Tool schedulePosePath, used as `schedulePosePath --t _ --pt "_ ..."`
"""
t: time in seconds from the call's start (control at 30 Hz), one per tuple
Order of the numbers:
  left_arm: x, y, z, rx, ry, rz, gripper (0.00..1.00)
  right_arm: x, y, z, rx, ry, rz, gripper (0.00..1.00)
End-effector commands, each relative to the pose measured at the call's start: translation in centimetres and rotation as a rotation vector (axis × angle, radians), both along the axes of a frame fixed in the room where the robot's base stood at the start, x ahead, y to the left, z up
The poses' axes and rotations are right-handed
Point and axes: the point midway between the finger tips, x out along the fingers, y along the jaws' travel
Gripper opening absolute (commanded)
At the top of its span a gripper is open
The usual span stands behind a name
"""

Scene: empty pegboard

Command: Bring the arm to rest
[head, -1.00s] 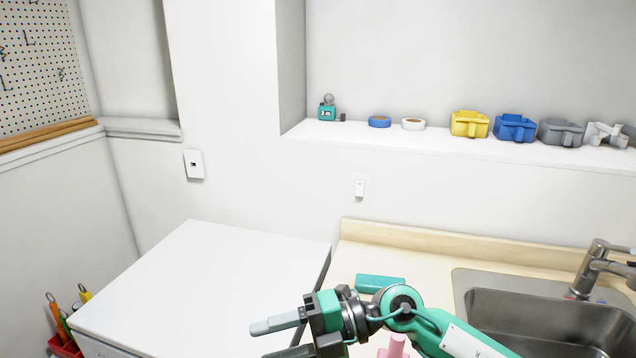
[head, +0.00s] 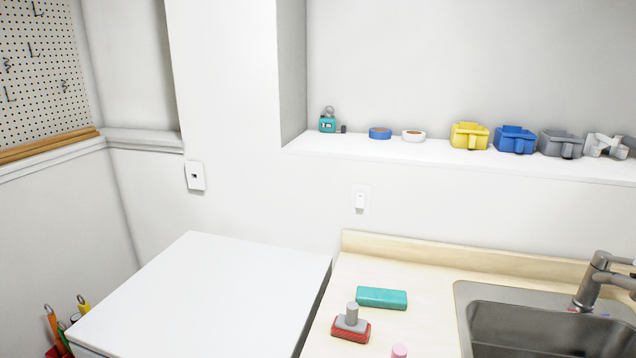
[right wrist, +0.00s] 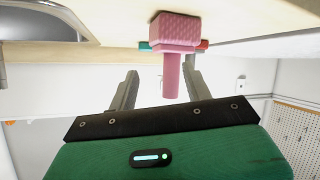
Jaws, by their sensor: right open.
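My right gripper (right wrist: 160,90) shows in the right wrist view with its two grey fingers apart. A pink object with a textured block head and a round handle (right wrist: 172,75) appears between and beyond the fingers; I cannot tell how far it is from them. In the head view only the pink top (head: 399,351) shows at the bottom edge. Neither of my arms is in the head view, and my left gripper is not seen.
The wooden counter (head: 425,285) holds a teal block (head: 381,298) and a red-based tool with a grey handle (head: 351,324). A sink (head: 540,335) is at right. The white top (head: 205,290) at left is bare. Yellow (head: 469,136) and blue bins (head: 515,139) stand on the shelf (head: 450,158).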

Motion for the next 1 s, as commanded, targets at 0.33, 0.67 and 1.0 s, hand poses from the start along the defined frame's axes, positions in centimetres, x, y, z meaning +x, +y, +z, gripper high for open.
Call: schedulePosePath --t 0.33,0.67,1.0 --pt "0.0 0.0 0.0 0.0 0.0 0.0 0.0 -13.5 -3.4 -9.5 0.025 0.602 -0.058 0.5" --pt "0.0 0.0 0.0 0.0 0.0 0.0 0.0 -17.9 -3.8 -15.6 0.035 0.827 -0.043 0.5" --pt "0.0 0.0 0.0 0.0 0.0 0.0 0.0 -16.7 -3.5 -27.9 0.029 0.869 -0.039 0.5"
